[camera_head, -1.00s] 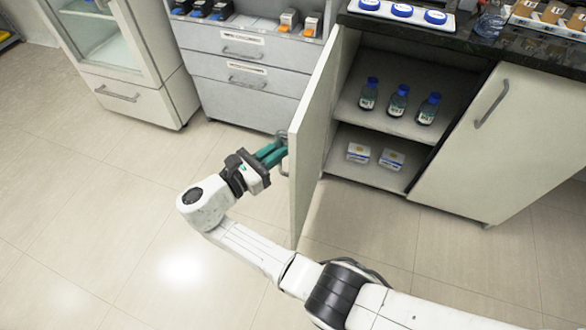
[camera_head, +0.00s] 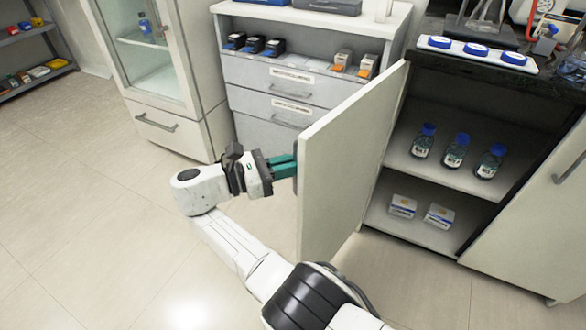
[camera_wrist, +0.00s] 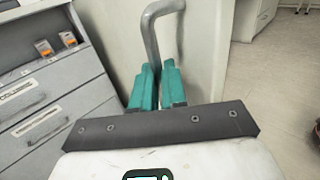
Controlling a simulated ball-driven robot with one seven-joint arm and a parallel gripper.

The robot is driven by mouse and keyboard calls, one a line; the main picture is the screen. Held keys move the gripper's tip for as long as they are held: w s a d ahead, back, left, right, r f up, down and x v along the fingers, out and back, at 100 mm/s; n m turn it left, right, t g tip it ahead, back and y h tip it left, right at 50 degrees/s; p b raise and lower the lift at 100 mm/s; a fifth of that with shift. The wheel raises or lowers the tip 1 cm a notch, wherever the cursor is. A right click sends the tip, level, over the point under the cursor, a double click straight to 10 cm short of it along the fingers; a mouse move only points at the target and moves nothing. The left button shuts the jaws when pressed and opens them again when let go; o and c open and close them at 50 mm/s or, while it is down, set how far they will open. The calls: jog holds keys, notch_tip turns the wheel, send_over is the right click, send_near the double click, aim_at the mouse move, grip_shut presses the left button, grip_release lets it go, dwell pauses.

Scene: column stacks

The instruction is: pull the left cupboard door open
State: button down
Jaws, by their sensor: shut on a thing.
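The left cupboard door (camera_head: 345,165) is a pale panel that stands wide open, swung out to the left of the cupboard. Its grey bar handle (camera_wrist: 152,38) shows in the wrist view, running down between the teal fingers. My gripper (camera_head: 285,167) is at the outer face of the door, and it also shows in the wrist view (camera_wrist: 158,85). It is shut on the handle. In the head view the door hides the handle and the fingertips. Inside the cupboard, several blue-capped bottles (camera_head: 456,150) stand on the upper shelf and two white boxes (camera_head: 439,216) on the lower one.
A grey drawer unit (camera_head: 262,90) stands behind the door, with a glass-fronted cabinet (camera_head: 150,60) to its left. The right cupboard door (camera_head: 530,215) is closed. The floor (camera_head: 90,230) at left is clear.

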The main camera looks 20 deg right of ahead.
jog(key=shift+w+d, duration=0.1)
jog(key=shift+d, duration=0.25)
jog(key=c, duration=1.2)
grip_release()
jog(key=shift+d, duration=0.2)
jog(key=shift+o, duration=0.2)
jog(key=shift+a, duration=0.15)
jog(key=shift+a, duration=0.1)
jog(key=s+a+b, duration=0.1)
jog(key=a+b, duration=0.9)
jog(key=b, duration=0.1)
jog(key=shift+a+f, duration=0.15)
jog(key=shift+a, duration=0.1)
